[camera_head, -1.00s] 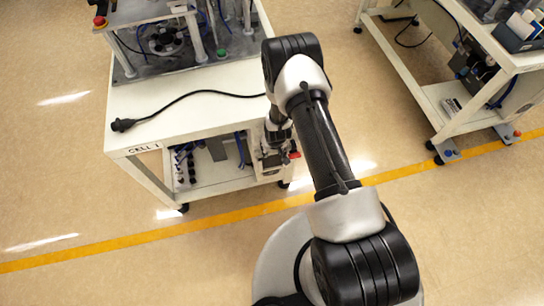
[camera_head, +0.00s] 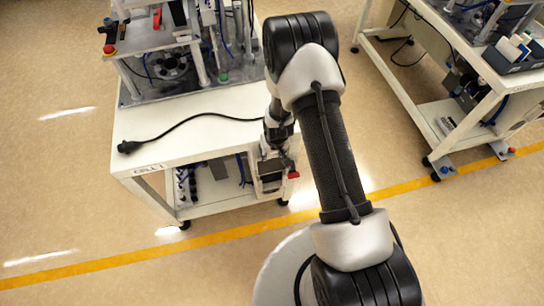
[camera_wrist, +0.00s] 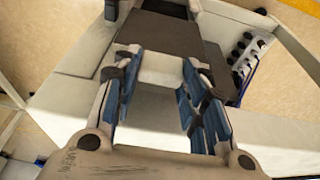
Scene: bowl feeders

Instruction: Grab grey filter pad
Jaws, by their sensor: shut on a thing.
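In the wrist view, the grey filter pad (camera_wrist: 160,36) shows as a flat dark grey rectangle at the fingertips of my gripper (camera_wrist: 160,62). The blue-lined fingers stand apart on either side, shut on the pad at its near edge. In the head view, my gripper (camera_head: 271,160) points down beside the front right corner of the CELL 1 cart. A small dark panel there lies just under it; the pad itself is too small to make out clearly in this view.
The CELL 1 cart top (camera_head: 165,140) carries a machine (camera_head: 175,70) and a black cable with a plug (camera_head: 128,147). A red part (camera_head: 293,175) sits near my gripper. A second cart (camera_head: 460,90) stands at the right. The floor past the yellow line (camera_head: 150,258) is clear.

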